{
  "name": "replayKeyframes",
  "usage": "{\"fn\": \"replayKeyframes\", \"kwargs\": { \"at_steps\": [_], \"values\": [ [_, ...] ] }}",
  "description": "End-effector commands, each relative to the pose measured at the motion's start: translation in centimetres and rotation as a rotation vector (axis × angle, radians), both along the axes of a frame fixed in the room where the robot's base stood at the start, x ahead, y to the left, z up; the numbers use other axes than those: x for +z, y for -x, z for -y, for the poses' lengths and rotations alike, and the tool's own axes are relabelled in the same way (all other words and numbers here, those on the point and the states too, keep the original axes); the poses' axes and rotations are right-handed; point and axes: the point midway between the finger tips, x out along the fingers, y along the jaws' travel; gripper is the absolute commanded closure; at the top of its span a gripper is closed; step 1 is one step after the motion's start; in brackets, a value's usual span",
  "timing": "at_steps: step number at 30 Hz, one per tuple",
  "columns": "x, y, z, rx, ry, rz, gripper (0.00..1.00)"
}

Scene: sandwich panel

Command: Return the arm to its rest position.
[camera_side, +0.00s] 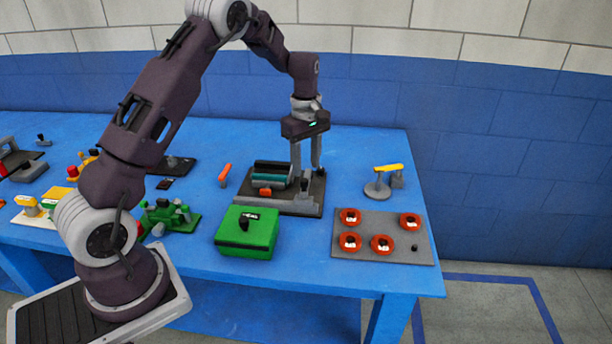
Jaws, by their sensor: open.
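My gripper (306,172) points straight down over the blue table (345,150), with its two fingers apart. It is at the right part of a dark panel device (292,203) that has a teal and black roller-like part and an orange piece on it. A grey upright part of the device stands at or just below the fingertips. I cannot tell whether the fingers touch it. My arm arches from the lower left up over the table and down to this device.
A green box (248,232) stands in front of the device. A grey plate with several red round parts (382,249) lies at the right front. A yellow-handled grey fixture (384,180) stands behind it. Green, red and yellow devices crowd the left. A brick wall closes the back.

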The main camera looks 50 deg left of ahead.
Motion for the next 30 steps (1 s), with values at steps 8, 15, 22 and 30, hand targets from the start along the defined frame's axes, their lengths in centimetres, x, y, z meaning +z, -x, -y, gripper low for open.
{"fn": "replayKeyframes", "kwargs": {
  "at_steps": [8, 15, 22, 30],
  "values": [
    [1.2, 0.0, 0.0, 0.000, 0.000, -0.001, 0.57],
    [5.2, 1.1, 2.1, -0.111, 0.004, 0.048, 0.57],
    [18.0, 12.0, 11.4, -0.718, -0.060, 0.246, 0.57],
    [19.7, 27.1, 16.9, -1.378, -0.302, 0.375, 0.57]
  ]
}}
